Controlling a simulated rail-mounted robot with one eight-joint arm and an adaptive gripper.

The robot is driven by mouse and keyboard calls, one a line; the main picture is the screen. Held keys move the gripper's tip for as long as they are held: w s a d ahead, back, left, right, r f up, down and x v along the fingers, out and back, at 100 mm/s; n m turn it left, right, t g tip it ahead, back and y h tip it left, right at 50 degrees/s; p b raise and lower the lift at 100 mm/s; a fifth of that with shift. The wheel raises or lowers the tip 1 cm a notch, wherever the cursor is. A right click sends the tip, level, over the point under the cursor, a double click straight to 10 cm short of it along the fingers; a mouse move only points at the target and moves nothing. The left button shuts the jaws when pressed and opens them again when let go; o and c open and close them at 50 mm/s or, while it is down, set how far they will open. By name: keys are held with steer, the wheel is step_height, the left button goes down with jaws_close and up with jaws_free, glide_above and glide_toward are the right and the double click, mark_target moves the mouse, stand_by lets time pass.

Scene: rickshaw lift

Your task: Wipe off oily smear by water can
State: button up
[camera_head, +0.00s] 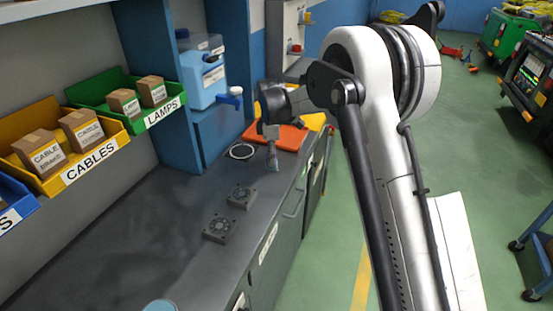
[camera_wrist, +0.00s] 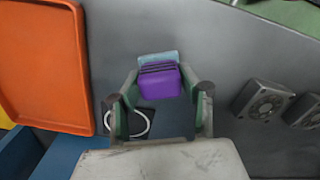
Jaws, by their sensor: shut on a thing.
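My gripper (camera_head: 271,150) reaches down over the grey worktop (camera_head: 150,215), near its right edge. In the wrist view my gripper (camera_wrist: 161,95) is shut on a purple sponge-like block (camera_wrist: 159,83) with a light blue pad (camera_wrist: 158,57) at its far end. The pad is at or close to the worktop; I cannot tell if it touches. The blue water can (camera_head: 206,72) with a tap stands on a blue stand left of my gripper. Faint dark smudges show on the worktop, but I cannot clearly pick out an oily smear.
A white ring (camera_head: 241,151) lies between the stand and my gripper. An orange tray (camera_head: 289,138) lies behind my gripper. Two dark fans (camera_head: 241,196) (camera_head: 219,229) lie nearer. Green (camera_head: 128,113) and yellow (camera_head: 70,155) bins line the wall. The left worktop is mostly clear.

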steer(key=a, duration=0.1)
steer(key=w+a, duration=0.1)
steer(key=a, duration=0.1)
steer(key=shift+w+f, duration=0.1)
steer(key=shift+w, duration=0.05)
step_height(320, 180, up, 8)
steer(key=p, duration=0.2)
steer(key=shift+r, duration=0.2)
